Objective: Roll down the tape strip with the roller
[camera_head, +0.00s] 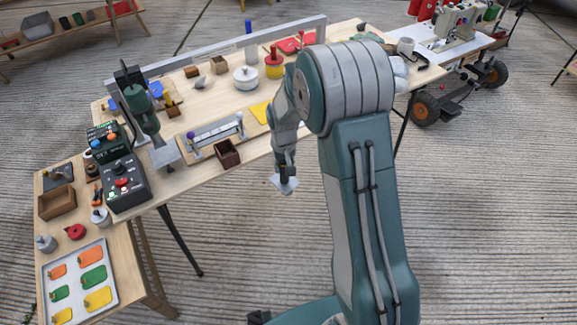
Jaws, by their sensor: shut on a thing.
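My gripper (286,170) hangs in front of the front edge of the long work table. It is shut on a small pale piece (284,184) with a flat, tilted face. I cannot tell from its shape whether this is the roller. I cannot tell whether that strip is the tape. A yellow flat piece (261,112) lies partly hidden behind my arm.
A small brown box (227,155) sits near the table's front edge. A green press-like tool (140,108) and a black control box (126,184) stand to the left. A lower side table holds a tray (107,259) of coloured tags. The floor in front is clear.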

